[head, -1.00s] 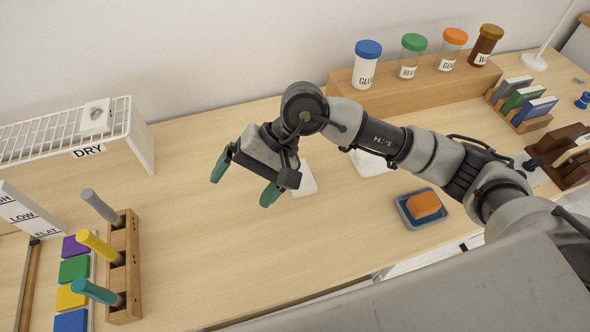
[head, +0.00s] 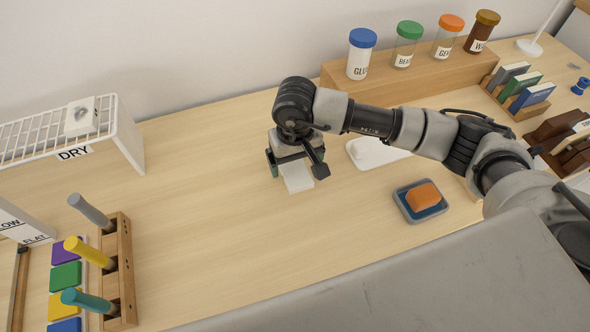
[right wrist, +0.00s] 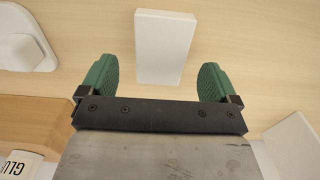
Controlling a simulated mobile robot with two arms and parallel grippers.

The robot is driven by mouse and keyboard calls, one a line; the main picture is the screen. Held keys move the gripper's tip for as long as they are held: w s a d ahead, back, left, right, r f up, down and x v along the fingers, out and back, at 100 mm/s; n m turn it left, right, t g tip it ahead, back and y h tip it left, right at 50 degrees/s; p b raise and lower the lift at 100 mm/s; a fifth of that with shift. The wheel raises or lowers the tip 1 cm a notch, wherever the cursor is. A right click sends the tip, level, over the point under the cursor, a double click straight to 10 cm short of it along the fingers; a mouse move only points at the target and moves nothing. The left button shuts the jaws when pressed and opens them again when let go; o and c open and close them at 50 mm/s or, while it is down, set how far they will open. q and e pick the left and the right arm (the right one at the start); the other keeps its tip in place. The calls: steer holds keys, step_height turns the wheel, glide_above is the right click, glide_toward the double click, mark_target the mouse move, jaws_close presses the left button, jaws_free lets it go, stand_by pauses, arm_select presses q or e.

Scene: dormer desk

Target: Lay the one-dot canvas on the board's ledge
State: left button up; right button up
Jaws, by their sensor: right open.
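A plain white block, possibly a canvas (head: 297,177), lies on the desk below my right gripper (head: 296,165). I see no dots on it. In the right wrist view the white block (right wrist: 166,45) shows between and beyond the two green fingers of my right gripper (right wrist: 158,78), which are apart, with a gap on each side. A white square with a grey mark (head: 81,116) sits on top of the drying rack (head: 125,139). My left gripper is not in view.
A wooden brush holder (head: 123,268) with several upright handles stands beside coloured pads (head: 65,276). A blue tray (head: 402,205) holds an orange sponge (head: 422,197). A white dish (head: 378,152) lies behind my right arm. Jars stand on a wooden riser (head: 425,77).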

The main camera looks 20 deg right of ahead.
mark_target(295, 170)
steer(key=shift+f, duration=1.5)
steer(key=shift+c, duration=0.4)
steer(key=c, duration=1)
